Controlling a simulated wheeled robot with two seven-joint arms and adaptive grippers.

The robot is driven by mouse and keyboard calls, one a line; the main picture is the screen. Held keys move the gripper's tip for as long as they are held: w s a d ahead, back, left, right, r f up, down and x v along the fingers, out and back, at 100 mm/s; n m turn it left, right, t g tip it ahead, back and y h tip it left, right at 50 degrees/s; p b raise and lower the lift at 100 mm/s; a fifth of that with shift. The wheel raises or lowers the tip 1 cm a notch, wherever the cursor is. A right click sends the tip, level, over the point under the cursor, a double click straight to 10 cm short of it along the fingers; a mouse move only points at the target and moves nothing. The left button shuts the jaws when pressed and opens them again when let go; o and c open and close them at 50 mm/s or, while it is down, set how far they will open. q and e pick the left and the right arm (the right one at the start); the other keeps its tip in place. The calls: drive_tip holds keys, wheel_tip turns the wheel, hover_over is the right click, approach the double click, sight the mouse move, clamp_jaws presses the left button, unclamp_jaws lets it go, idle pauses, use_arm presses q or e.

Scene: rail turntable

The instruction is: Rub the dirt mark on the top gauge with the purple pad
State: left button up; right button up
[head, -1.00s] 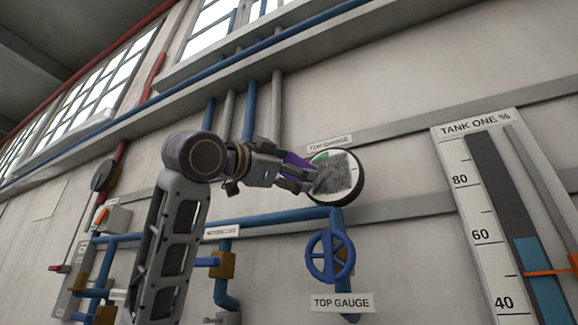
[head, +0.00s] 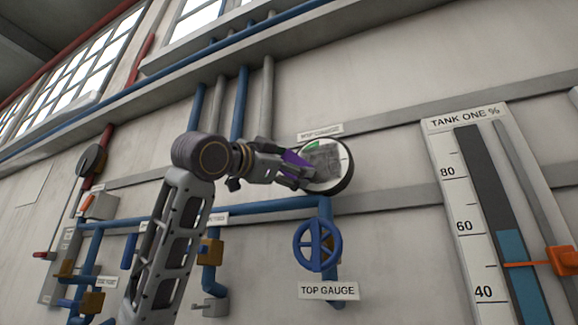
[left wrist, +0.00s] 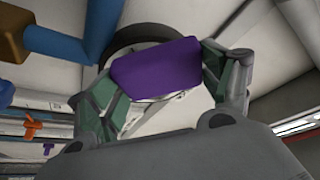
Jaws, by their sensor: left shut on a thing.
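The top gauge (head: 341,178) is a round white dial with a dark rim on the wall, near the middle of the head view. A grey dirt mark (head: 322,159) covers much of its face, with a green patch at the upper left. My left gripper (head: 305,178) is shut on the purple pad (head: 292,158), at the left edge of the dial. In the left wrist view the purple pad (left wrist: 155,68) sits between the two fingers, with the dark gauge rim (left wrist: 140,35) behind it. I cannot tell whether the pad touches the dial. My right gripper is not in view.
Below the gauge are a blue valve wheel (head: 317,244) and a "TOP GAUGE" label (head: 328,290). A tank level board (head: 468,215) with an orange pointer stands at the right. Blue pipes (head: 270,205) run below my left arm. The wall between gauge and board is clear.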

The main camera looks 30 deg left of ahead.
sight(344, 163)
use_arm(q)
drive_tip(key=shift+w+a, duration=0.1)
drive_tip(key=shift+w, duration=1.1)
idle(1.2)
drive_tip(key=shift+d, duration=1.85)
drive_tip(key=shift+w+d, duration=0.2)
drive_tip(key=shift+d, duration=1.5)
drive_tip(key=shift+d, duration=0.15)
drive_tip(key=shift+w+d, duration=0.15)
drive_tip(key=shift+d, duration=1.45)
